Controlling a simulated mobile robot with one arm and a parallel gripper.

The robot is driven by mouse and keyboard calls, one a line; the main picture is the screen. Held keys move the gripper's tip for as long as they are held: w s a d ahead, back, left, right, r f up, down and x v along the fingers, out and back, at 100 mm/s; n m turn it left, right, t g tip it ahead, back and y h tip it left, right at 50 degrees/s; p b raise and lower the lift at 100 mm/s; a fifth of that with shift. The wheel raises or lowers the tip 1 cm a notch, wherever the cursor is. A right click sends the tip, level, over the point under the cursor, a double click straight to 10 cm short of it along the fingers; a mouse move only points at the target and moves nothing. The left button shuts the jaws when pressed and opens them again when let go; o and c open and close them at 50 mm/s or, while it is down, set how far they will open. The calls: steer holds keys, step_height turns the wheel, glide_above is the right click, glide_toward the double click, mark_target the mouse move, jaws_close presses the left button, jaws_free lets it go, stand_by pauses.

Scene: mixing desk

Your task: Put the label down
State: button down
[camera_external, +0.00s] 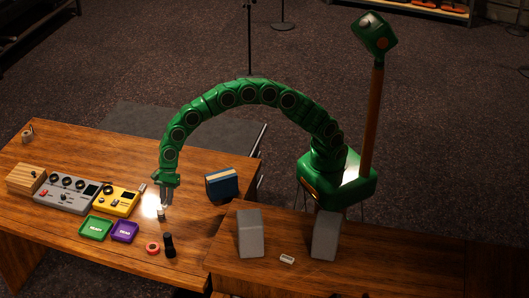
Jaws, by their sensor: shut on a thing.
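My green arm arches over the wooden desk, and my gripper (165,203) points down near the desk's middle, right of the yellow box. It is shut on a small pale thing (161,213), which I take to be the label. The fingers partly hide it, and a bright glare lies just to its left. I cannot tell whether it touches the desk or hangs just above it.
Left of the gripper are a yellow box (117,200), a grey mixer (67,194) and a wooden block (26,178). Green (96,229) and purple (124,231) trays, a red roll (152,248) and a black cylinder (169,245) lie nearer. A blue box (222,185) stands right.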

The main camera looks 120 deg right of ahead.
steer(key=w+f, duration=0.2)
steer(key=w, duration=0.3)
glide_above(144, 236)
steer(key=s+d, duration=0.1)
steer(key=s, duration=0.1)
steer(key=shift+w+d+f, duration=0.1)
steer(key=shift+w+f, duration=0.05)
steer(key=shift+f, duration=1.45)
steer(key=shift+w+f, duration=0.1)
steer(key=shift+f, duration=1.5)
steer(key=shift+w+f, duration=0.2)
steer(key=shift+f, duration=1.65)
steer(key=shift+f, duration=0.1)
steer(key=c, duration=1.3)
jaws_free()
